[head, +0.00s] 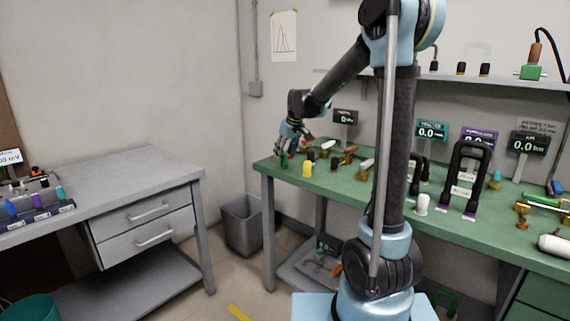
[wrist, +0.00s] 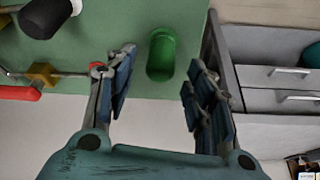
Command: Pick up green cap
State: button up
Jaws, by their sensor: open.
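The green cap (wrist: 161,54) stands on the green bench top (wrist: 120,20), close to its edge, in the wrist view. My gripper (wrist: 158,78) is open and empty. Its two fingers lie to the left and right of the cap in the picture; the cap shows in the gap, just beyond the fingertips, and I see no contact. In the head view the green cap (head: 284,160) is small and stands at the left end of the bench, beneath my gripper (head: 288,146), which partly covers that area.
A yellow cap (head: 307,169) stands to the right of the green cap. A black cap (wrist: 45,15) and a red-handled valve (wrist: 18,92) lie left in the wrist view. A grey drawer desk (head: 140,200) and a bin (head: 243,222) stand left of the bench.

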jog(key=shift+x, duration=1.2)
jog(key=shift+c, duration=0.3)
jog(key=c, duration=0.9)
jog(key=shift+r, duration=0.15)
notch_tip(320, 180, up, 10)
jog(key=shift+f, duration=0.1)
